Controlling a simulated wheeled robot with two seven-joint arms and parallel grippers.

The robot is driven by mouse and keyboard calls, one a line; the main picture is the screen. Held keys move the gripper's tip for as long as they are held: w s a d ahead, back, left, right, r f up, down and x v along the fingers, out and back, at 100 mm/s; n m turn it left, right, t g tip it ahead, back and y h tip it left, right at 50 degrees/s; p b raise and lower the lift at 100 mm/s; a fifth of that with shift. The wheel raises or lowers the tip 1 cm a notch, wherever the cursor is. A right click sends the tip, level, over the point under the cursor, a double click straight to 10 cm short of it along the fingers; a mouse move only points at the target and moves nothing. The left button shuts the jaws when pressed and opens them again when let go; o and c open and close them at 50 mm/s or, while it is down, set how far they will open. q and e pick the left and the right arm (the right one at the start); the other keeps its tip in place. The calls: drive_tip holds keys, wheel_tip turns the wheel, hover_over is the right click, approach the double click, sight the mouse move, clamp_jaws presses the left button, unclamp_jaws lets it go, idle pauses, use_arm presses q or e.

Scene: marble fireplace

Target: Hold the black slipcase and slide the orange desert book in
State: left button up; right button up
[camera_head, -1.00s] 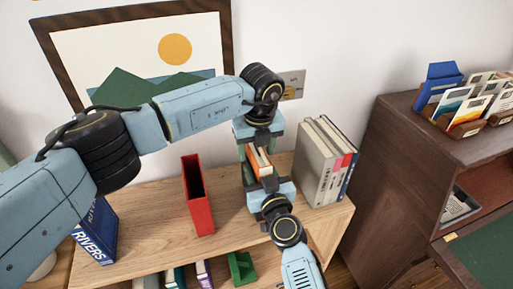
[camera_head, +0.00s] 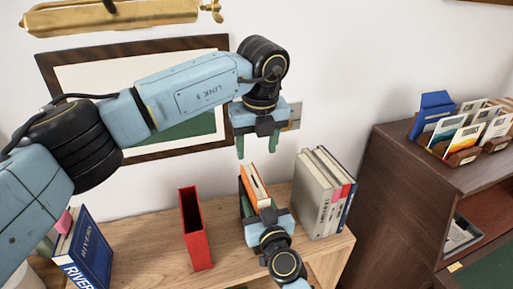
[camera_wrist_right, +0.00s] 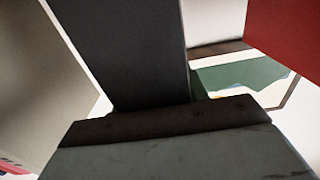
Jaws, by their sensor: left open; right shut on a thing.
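The orange desert book (camera_head: 254,183) stands upright with its orange spine and pale page edge showing at the top, in the head view. The black slipcase shows there only as a dark edge beside the book; the right wrist view shows its dark wall (camera_wrist_right: 125,50) close up. The book appears to sit in the slipcase, but how deep is hidden. My right gripper (camera_head: 262,212) is shut on the slipcase from the front. My left gripper (camera_head: 257,146) is open and empty, pointing down above the book and apart from it.
A red slipcase (camera_head: 195,230) stands open-topped to the left on the wooden shelf (camera_head: 145,235). The blue Rivers book (camera_head: 85,250) is farther left. Several grey, red and blue books (camera_head: 322,190) stand close on the right. A framed picture (camera_head: 140,150) is behind my left arm.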

drive_tip(key=o, duration=1.1)
drive_tip(key=shift+o, duration=0.2)
